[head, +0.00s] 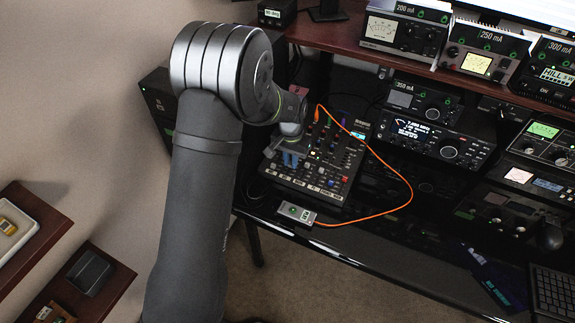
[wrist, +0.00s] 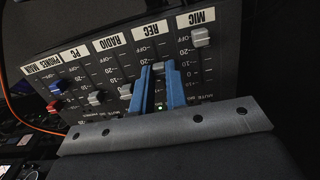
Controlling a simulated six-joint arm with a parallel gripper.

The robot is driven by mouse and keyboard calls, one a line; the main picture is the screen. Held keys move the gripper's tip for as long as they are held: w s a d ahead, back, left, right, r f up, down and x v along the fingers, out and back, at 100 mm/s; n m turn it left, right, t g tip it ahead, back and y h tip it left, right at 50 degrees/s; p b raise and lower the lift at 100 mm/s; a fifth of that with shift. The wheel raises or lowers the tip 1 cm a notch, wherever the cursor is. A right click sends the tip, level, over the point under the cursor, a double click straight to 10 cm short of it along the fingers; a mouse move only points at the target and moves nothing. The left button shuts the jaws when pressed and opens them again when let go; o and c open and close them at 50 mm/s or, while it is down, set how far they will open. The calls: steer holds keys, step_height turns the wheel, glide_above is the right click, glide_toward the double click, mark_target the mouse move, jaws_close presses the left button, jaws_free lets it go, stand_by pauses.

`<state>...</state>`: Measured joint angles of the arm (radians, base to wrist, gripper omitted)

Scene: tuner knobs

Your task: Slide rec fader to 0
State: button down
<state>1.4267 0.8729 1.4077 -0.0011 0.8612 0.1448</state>
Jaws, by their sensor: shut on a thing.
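The mixer (head: 349,165) lies on the dark desk, with its labelled fader strips in the wrist view (wrist: 110,72). The light REC fader cap (wrist: 158,66) is below the REC label, near a 20 mark; its exact reading is partly hidden by my fingers. My gripper (wrist: 159,72) has its two blue fingertips on either side of this cap and is shut on it. In the head view my gripper (head: 290,159) reaches down over the mixer's left part, and the REC cap cannot be made out there.
The MIC fader cap (wrist: 200,37) stands close to the right, near the top of its slot. RADIO and PC caps (wrist: 96,97) are to the left. Radio units (head: 432,139) stand right.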

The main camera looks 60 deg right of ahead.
steer(key=shift+d+r, duration=0.1)
steer(key=shift+d, duration=0.9)
steer(key=c, duration=1.4)
jaws_free()
steer(key=shift+c, duration=0.2)
steer(key=shift+r, duration=0.1)
step_height(320, 180, up, 17)
steer(key=shift+r, duration=0.15)
